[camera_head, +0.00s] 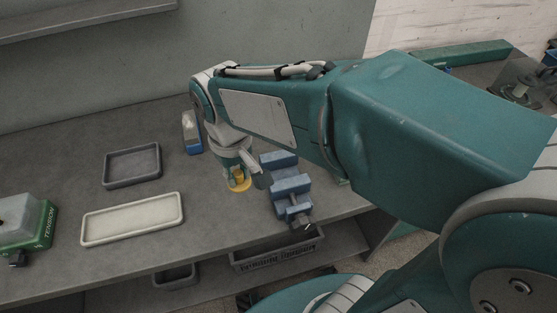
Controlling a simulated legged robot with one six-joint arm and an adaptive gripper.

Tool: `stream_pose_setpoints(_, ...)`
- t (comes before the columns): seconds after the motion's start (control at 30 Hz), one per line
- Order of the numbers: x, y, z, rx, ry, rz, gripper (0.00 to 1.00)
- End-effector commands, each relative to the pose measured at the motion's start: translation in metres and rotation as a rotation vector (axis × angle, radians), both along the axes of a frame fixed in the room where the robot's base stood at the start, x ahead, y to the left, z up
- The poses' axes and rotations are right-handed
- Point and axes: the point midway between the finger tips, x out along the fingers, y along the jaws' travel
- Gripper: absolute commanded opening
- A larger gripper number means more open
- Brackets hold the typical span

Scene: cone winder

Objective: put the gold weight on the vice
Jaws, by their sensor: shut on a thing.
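The gold weight (239,184) shows below my wrist, left of the vice. It has a wide round base and a narrower upper part. The blue vice (291,187) stands at the front right of the grey bench. My gripper (241,174) points down and is shut on the gold weight. My wrist and fingers hide part of the weight. I cannot tell whether its base touches the bench or is slightly above it. The weight is apart from the vice, and no weight shows on the vice.
A dark grey tray (133,181) and a long pale tray (132,232) lie to the left. A green tension device (42,229) stands at far left. A blue and white object (191,132) stands behind my gripper. A crate (277,262) sits below the bench's front edge.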

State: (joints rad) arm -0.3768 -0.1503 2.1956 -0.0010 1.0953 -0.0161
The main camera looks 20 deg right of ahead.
Motion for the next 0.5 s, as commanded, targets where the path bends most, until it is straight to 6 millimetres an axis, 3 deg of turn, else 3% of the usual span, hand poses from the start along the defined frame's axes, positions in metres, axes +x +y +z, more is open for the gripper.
stream_pose_setpoints(0.5, 0.051, -0.084, -0.051, 0.000, 0.006, -0.006, 0.00)
